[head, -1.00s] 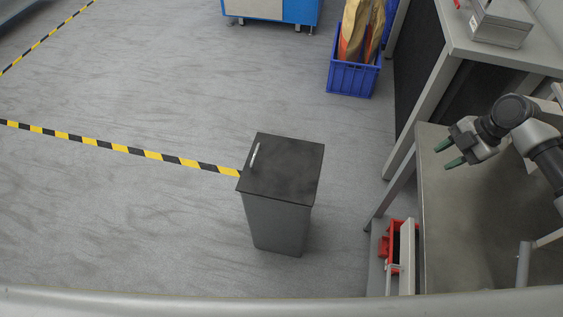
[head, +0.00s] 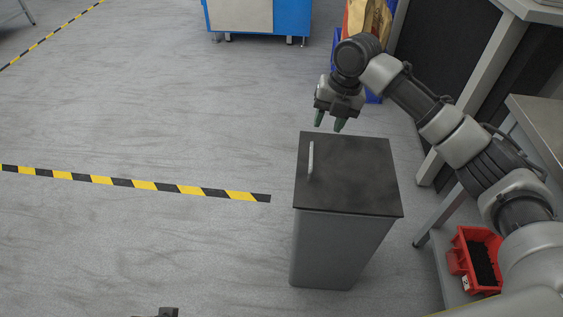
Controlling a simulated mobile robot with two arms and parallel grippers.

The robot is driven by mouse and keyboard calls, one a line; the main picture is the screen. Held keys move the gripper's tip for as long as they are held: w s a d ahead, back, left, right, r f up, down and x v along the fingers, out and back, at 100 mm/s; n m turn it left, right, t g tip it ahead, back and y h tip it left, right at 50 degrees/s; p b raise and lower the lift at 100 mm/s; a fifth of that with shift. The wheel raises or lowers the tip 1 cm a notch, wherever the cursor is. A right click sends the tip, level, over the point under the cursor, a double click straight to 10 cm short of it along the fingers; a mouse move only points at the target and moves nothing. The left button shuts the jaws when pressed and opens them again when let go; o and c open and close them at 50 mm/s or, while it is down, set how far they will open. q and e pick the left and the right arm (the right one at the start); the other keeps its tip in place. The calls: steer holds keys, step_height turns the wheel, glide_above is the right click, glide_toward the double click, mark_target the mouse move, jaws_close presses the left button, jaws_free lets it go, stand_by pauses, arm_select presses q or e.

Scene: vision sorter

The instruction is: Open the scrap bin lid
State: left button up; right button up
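The scrap bin (head: 335,250) is a tall grey box standing on the floor right of centre. Its dark lid (head: 355,180) is shut and lies flat. A light bar handle (head: 311,160) runs along the lid's left side. My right gripper (head: 329,126) is above the far left part of the bin in the picture, with its green fingertips pointing down and apart. It is open and empty, and does not appear to touch the lid or handle. At the bottom edge, a small dark part (head: 168,312) may belong to my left arm; my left gripper's fingers are not visible.
A grey workbench (head: 540,125) stands at the right, with a red tray (head: 470,262) low beside it. A blue crate (head: 374,97) is behind my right arm. A blue-and-grey cabinet (head: 255,15) is at the back. Floor left of the bin is clear, crossed by striped tape (head: 150,185).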

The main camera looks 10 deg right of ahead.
mark_target(312, 155)
steer(key=f, duration=0.3)
steer(key=a+f+b, duration=0.1)
steer(key=f, duration=0.3)
steer(key=a+f+b, duration=0.1)
steer(key=f, duration=0.2)
steer(key=shift+w+a+f, duration=0.15)
steer(key=shift+w+f, duration=0.2)
steer(key=shift+f, duration=0.05)
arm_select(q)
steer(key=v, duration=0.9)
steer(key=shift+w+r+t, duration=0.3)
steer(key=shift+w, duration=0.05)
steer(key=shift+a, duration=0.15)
arm_select(e)
jaws_close()
